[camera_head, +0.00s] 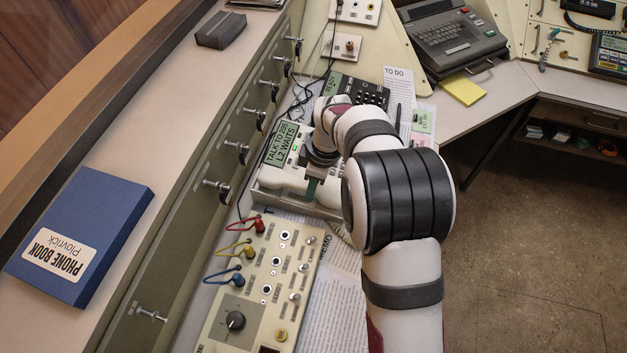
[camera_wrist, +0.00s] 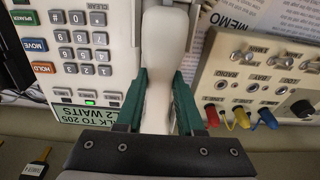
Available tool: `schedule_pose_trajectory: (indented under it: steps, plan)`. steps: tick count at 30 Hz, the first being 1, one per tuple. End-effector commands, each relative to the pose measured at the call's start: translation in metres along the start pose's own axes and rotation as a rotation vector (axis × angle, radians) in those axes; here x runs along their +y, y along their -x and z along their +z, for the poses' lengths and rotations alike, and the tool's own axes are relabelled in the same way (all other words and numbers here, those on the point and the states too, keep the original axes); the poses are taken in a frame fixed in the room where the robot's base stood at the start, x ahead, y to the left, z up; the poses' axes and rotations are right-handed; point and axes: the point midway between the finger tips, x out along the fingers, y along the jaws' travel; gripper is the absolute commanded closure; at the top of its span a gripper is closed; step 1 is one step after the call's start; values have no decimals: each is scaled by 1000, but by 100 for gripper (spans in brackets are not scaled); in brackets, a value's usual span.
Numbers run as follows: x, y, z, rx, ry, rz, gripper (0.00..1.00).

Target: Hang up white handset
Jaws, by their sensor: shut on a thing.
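The white handset (camera_wrist: 165,45) lies between the green fingers of my gripper (camera_wrist: 160,82), which are shut on it, in the wrist view. In the head view my gripper (camera_head: 312,187) is at the near side of the desk phone (camera_head: 283,146), and the handset (camera_head: 285,178) shows beside the fingers, partly hidden by my arm. The phone's keypad (camera_wrist: 82,42) is left of the handset in the wrist view. Its green screen (camera_wrist: 85,115) reads "TALK TO 205, L2 WAITS". I cannot tell whether the handset touches its cradle, which is mostly hidden beneath it.
A patch panel (camera_head: 262,285) with red, yellow and blue plugs stands close to the phone. A dark keypad unit (camera_head: 358,91) is behind it. A row of keys on hooks (camera_head: 236,150) lines the ledge front. A blue phone book (camera_head: 80,235) lies on the ledge.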

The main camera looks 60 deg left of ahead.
Motion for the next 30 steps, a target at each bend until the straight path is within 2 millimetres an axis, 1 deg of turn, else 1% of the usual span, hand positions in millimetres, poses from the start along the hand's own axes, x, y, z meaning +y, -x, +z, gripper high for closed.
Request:
schedule_pose_trajectory:
  steps: [12,30]
  plan:
    - [0,0,0,0,-1,0,100]
    - [0,-7,0,1,-1,0,100]
